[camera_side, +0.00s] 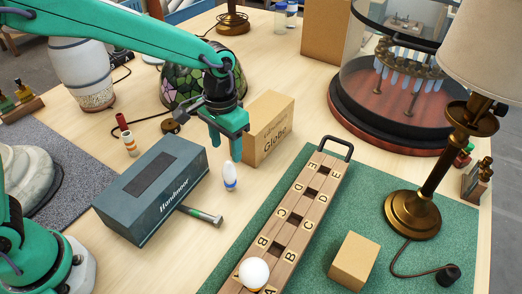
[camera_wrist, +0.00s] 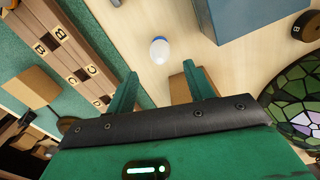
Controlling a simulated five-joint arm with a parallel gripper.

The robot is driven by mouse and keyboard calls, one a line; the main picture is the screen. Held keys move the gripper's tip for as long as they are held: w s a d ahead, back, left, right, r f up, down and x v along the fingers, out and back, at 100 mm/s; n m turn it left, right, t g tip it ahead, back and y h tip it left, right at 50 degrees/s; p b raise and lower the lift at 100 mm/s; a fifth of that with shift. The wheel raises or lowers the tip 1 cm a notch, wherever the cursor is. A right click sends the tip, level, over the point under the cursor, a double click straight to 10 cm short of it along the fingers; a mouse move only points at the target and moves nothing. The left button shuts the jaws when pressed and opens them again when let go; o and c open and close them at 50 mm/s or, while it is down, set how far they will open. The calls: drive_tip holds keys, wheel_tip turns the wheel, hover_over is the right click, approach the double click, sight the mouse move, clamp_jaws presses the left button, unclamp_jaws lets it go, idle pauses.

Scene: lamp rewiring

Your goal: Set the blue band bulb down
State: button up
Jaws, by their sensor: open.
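The blue band bulb (camera_side: 230,177) is small and white with a blue band low on its body. It stands upright on the bare wood table, between the dark box and the wooden rack. It also shows in the wrist view (camera_wrist: 159,50), ahead of the fingertips and between their lines. My gripper (camera_side: 228,139) is open and empty just above the bulb. Its two fingers also show in the wrist view (camera_wrist: 160,82), apart from each other with clear space to the bulb.
A dark "Handmoor" box (camera_side: 151,190) with a metal-ended tool (camera_side: 201,215) beside it lies left. The "Globe" carton (camera_side: 271,128) stands close behind. The lettered wooden rack (camera_side: 292,222) holds a round white bulb (camera_side: 254,273) near A. Red (camera_side: 121,122) and orange-banded (camera_side: 130,147) bulbs stand further left.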

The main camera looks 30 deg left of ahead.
drive_tip(key=shift+r, duration=1.25)
drive_tip(key=shift+s+a+r, duration=0.15)
drive_tip(key=shift+a+r, duration=0.2)
drive_tip(key=shift+r, duration=0.05)
drive_tip(key=s+a+r+n+t, duration=0.1)
drive_tip(key=s+a+r, duration=0.3)
drive_tip(key=s+a, duration=0.4)
drive_tip(key=s+a+r+n+t, duration=0.1)
drive_tip(key=s+a+r+t, duration=0.3)
drive_tip(key=s+a, duration=0.4)
drive_tip(key=shift+s+a+r+t, duration=0.15)
drive_tip(key=shift+s+r+t, duration=0.2)
drive_tip(key=shift+s, duration=0.7)
